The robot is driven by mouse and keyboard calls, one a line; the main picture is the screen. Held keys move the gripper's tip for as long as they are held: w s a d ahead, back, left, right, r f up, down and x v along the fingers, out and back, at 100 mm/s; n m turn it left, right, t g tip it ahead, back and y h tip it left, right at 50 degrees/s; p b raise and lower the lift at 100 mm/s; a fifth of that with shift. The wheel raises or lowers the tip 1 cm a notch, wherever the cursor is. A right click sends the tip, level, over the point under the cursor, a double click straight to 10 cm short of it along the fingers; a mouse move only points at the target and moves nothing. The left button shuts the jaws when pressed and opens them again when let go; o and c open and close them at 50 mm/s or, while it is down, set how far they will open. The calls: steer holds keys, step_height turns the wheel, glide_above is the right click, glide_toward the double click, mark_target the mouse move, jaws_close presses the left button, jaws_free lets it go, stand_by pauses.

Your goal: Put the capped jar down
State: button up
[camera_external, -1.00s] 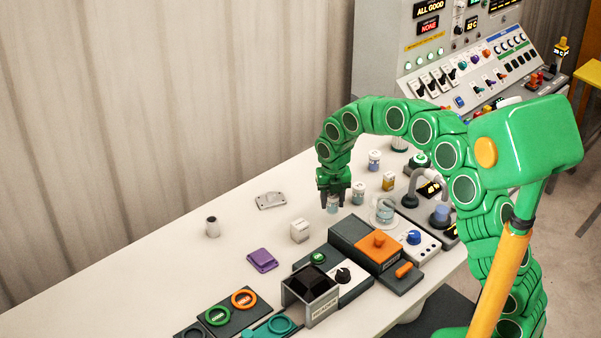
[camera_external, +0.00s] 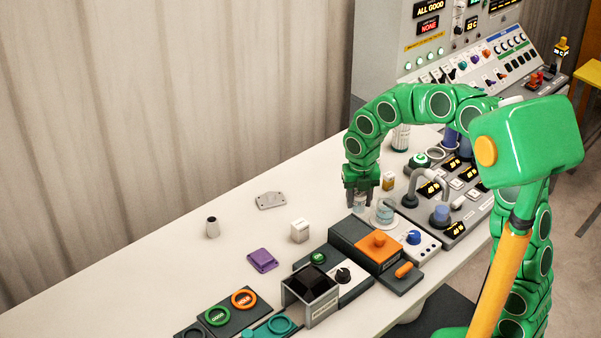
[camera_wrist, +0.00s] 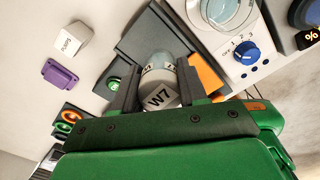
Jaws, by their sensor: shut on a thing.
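My gripper (camera_external: 359,201) is over the table, just left of the round glass dish. It is shut on a small jar (camera_external: 359,209), whose pale, clear lower part shows below the fingers. In the wrist view the jar (camera_wrist: 160,78) sits between the two dark fingers of my gripper (camera_wrist: 156,68). Its white cap (camera_wrist: 159,98) is marked W7 and faces the camera. I cannot tell whether the jar's bottom touches the table.
The glass dish (camera_external: 384,213) is close on the right. An amber jar (camera_external: 388,181) stands behind it. The dark block with an orange top (camera_external: 378,250) lies in front. A white box (camera_external: 299,231) and purple block (camera_external: 262,260) are farther left. The table's back left is mostly clear.

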steer(key=shift+s+d+r, duration=0.3)
steer(key=shift+s, duration=0.15)
steer(key=shift+s+d+r, duration=0.25)
steer(key=shift+s, duration=0.15)
steer(key=s+a+r, duration=0.2)
steer(key=s+a, duration=1.2)
steer(key=a, duration=0.1)
glide_above(262, 256)
steer(key=shift+m, duration=0.4)
steer(key=f, duration=0.8)
steer(key=shift+s+d+f, duration=0.1)
steer(key=shift+d+f, duration=0.15)
steer(key=shift+f, duration=0.1)
steer(key=shift+a+f, duration=0.25)
steer(key=shift+f, duration=1.7)
steer(key=o, duration=1.1)
steer(key=shift+f, duration=0.1)
